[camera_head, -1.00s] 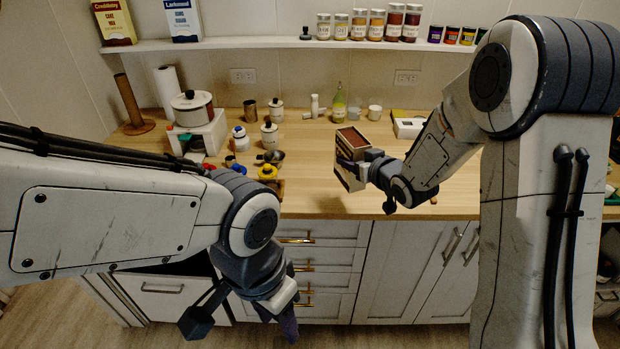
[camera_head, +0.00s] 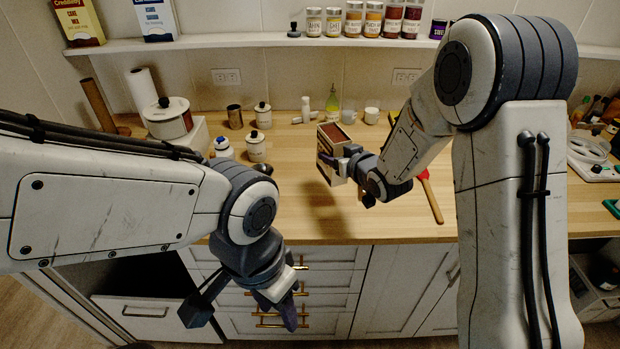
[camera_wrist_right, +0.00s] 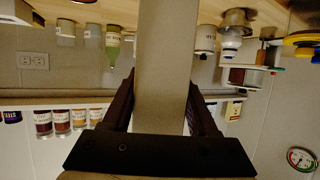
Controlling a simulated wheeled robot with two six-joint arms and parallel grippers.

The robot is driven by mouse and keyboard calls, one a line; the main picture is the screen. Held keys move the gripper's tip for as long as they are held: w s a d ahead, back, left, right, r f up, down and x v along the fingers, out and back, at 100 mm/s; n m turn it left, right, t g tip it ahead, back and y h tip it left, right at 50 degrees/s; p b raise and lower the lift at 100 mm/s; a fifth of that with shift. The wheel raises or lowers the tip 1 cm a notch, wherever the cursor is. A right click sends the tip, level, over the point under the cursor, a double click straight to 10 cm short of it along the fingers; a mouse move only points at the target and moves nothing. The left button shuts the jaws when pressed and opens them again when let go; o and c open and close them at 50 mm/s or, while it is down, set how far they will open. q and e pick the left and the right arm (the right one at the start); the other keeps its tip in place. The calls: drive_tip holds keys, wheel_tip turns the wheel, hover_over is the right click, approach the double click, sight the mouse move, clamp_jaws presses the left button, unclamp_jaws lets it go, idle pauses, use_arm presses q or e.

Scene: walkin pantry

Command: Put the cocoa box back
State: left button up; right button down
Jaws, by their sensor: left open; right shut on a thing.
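The cocoa box (camera_head: 333,136), dark brown-red with a pale lower part, is held upright, slightly tilted, above the wooden counter in the head view. My right gripper (camera_head: 352,170) is shut on it from the right side. In the right wrist view the box (camera_wrist_right: 161,60) fills the space between the two fingers as a plain tan face. My left gripper (camera_head: 243,311) is open and empty, hanging low in front of the drawers. The box's underside is partly hidden by my right gripper.
A wall shelf (camera_head: 240,40) holds jars (camera_head: 354,18) and two boxes, yellow-red (camera_head: 78,20) and blue-white (camera_head: 156,18). Canisters (camera_head: 255,146) and a green bottle (camera_head: 332,102) stand behind. The counter's front middle (camera_head: 290,215) is clear.

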drive_tip(key=a+f+p, duration=0.1)
drive_tip(key=a+f, duration=0.2)
drive_tip(key=a+f+p, duration=0.1)
drive_tip(key=a+f, duration=0.2)
drive_tip(key=f, duration=0.1)
drive_tip(key=shift+w+a+f, duration=0.1)
drive_tip(key=shift+a+f, duration=0.1)
drive_tip(key=shift+f, duration=0.15)
drive_tip(key=shift+f, duration=0.1)
drive_tip(key=shift+f+b, duration=0.15)
drive_tip(key=shift+b, duration=0.15)
drive_tip(key=shift+c, duration=0.9)
unclamp_jaws()
